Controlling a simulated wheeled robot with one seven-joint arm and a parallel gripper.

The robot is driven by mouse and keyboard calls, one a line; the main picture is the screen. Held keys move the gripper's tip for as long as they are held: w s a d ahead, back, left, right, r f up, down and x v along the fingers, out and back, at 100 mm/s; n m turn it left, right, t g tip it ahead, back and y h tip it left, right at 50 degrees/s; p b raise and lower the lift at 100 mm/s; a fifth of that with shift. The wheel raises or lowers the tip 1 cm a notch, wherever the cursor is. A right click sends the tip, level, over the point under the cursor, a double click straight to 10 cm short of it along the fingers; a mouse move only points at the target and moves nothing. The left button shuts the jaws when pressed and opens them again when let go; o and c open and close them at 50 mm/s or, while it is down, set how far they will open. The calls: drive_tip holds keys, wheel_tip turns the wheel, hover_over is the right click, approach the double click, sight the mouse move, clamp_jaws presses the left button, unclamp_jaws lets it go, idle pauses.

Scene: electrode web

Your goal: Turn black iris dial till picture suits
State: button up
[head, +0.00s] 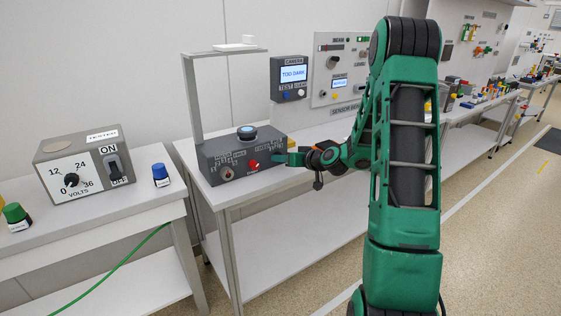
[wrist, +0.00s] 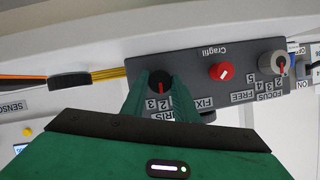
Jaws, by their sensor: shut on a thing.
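The black iris dial (wrist: 158,80), with a red pointer mark, sits on the dark grey box (head: 213,158) beside an IRIS label with numbers. In the wrist view it is between the two green fingers of my gripper (wrist: 162,84), which is shut on it. In the head view my gripper (head: 284,158) reaches the right end of the box front and hides the dial. The camera screen (head: 293,74) on the wall reads TOO DARK.
The box front also has a red knob (wrist: 221,72) marked FIX and FREE and a grey focus knob (wrist: 273,64). A grey post with an overhead shelf (head: 190,95) stands behind the box. A volts box (head: 82,160) stands on the left table.

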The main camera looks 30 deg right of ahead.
drive_tip(key=shift+d+f+m+y, duration=0.15)
drive_tip(key=shift+m+y, duration=0.45)
drive_tip(key=shift+m, duration=0.35)
drive_tip(key=shift+d+m+y, duration=0.1)
drive_tip(key=shift+m+y, duration=0.5)
drive_tip(key=shift+m, duration=0.35)
drive_tip(key=o, duration=1.1)
drive_tip(key=shift+c, duration=0.2)
drive_tip(key=v, duration=1)
drive_tip(key=shift+s, duration=0.45)
drive_tip(key=shift+f, duration=0.1)
